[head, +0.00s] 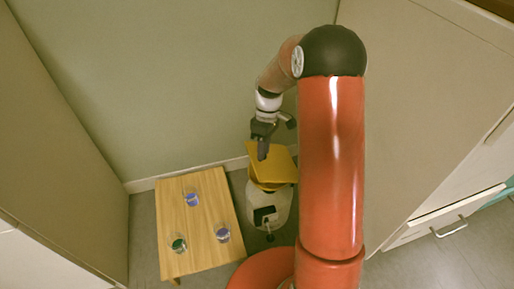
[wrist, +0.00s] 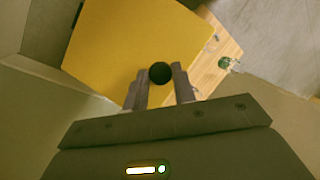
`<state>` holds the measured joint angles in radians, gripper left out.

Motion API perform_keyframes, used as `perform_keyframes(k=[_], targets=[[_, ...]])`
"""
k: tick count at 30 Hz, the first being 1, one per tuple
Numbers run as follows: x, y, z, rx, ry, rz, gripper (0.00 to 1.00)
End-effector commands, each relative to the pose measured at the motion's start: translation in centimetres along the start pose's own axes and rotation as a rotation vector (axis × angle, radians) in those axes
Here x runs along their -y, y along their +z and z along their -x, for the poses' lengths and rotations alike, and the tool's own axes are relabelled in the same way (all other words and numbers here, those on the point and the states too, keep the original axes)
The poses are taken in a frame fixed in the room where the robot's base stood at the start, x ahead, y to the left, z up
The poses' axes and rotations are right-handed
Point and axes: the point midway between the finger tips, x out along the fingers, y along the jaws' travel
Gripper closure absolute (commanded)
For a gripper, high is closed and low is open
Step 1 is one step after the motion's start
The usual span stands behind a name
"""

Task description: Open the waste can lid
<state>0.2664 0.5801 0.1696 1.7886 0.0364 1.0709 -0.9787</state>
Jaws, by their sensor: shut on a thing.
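The waste can (head: 257,208) is a white body with a dark opening low on its front. It stands on the floor between the wooden table and my arm. Its yellow lid (head: 280,162) looks tilted up, with more yellow showing beneath it. In the wrist view the lid (wrist: 130,45) is a broad flat panel. A round black knob (wrist: 160,72) on it sits between the two fingers of my gripper (wrist: 160,82), which is shut on it. In the head view my gripper (head: 262,150) is at the lid's upper left; the knob is hidden there.
A low wooden table (head: 207,262) stands left of the can. Walls close in behind and at the sides. A drawer handle (head: 450,230) shows at right.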

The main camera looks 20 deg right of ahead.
Motion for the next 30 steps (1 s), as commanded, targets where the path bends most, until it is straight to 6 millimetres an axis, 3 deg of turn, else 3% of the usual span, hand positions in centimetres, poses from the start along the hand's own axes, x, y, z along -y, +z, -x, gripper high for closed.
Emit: perform_keyframes(k=[1, 12, 30], targets=[[-0.1, 0.6, 1.3, -0.036, -0.030, 0.004, 1.00], [-2.2, 4.0, 4.4, -0.283, -0.254, 0.101, 1.00], [-5.0, 7.8, 6.0, -0.521, -0.479, 0.200, 1.00]])
